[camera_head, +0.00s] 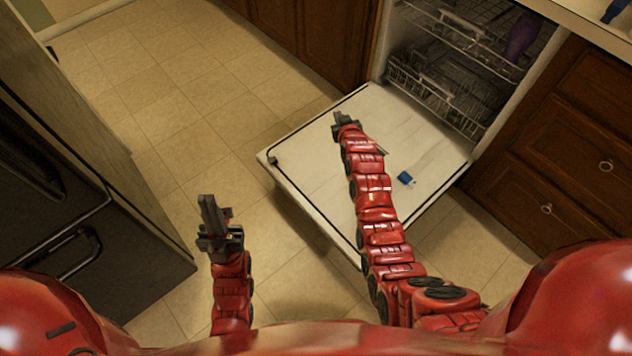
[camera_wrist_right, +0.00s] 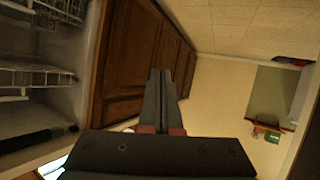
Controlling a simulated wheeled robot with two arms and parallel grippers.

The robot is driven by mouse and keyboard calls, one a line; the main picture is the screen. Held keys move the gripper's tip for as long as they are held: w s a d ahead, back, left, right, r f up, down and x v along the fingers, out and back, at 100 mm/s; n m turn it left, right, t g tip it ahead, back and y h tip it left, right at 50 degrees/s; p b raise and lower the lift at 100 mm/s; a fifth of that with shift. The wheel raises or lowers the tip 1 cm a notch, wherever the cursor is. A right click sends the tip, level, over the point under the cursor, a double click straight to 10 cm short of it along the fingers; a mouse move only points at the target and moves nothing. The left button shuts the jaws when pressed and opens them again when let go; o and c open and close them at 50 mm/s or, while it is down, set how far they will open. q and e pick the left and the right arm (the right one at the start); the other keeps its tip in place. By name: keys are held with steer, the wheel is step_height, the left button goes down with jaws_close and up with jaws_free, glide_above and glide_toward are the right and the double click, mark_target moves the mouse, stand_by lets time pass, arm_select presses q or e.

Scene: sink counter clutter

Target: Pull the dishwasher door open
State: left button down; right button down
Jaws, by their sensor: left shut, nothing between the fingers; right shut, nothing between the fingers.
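The dishwasher door (camera_head: 310,165) hangs open and lies about flat, its pale inner face up. The dishwasher's inside (camera_head: 435,85) shows wire racks (camera_head: 440,95); they also show at the left of the right wrist view (camera_wrist_right: 30,75). My right gripper (camera_head: 342,118) is shut and empty, above the door's inner face near its left side in the head view. Its shut fingers (camera_wrist_right: 158,95) show in the right wrist view. My left gripper (camera_head: 210,212) is shut and empty over the floor, left of the door and apart from it. Part of the door is hidden behind my right arm.
A blue item (camera_head: 405,178) lies on the door's inner face. A purple item (camera_head: 522,36) is in the upper rack. Brown cabinets (camera_head: 570,140) flank the dishwasher. A dark appliance with handles (camera_head: 75,200) stands at the left. Tiled floor (camera_head: 170,110) between is clear.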

steer(key=s+a+f+n+g, duration=0.2)
steer(key=s+a+f+g, duration=0.25)
steer(key=g, duration=0.35)
steer(key=s+a+r+n+g, duration=0.1)
steer(key=s+r+n+g, duration=0.25)
steer(key=s+g, duration=0.5)
step_height(320, 180, down, 13)
steer(key=s+a+t+b, duration=0.2)
steer(key=s, duration=0.1)
steer(key=shift+a+m+b, duration=0.2)
steer(key=shift+m+b, duration=0.15)
steer(key=shift+r, duration=0.1)
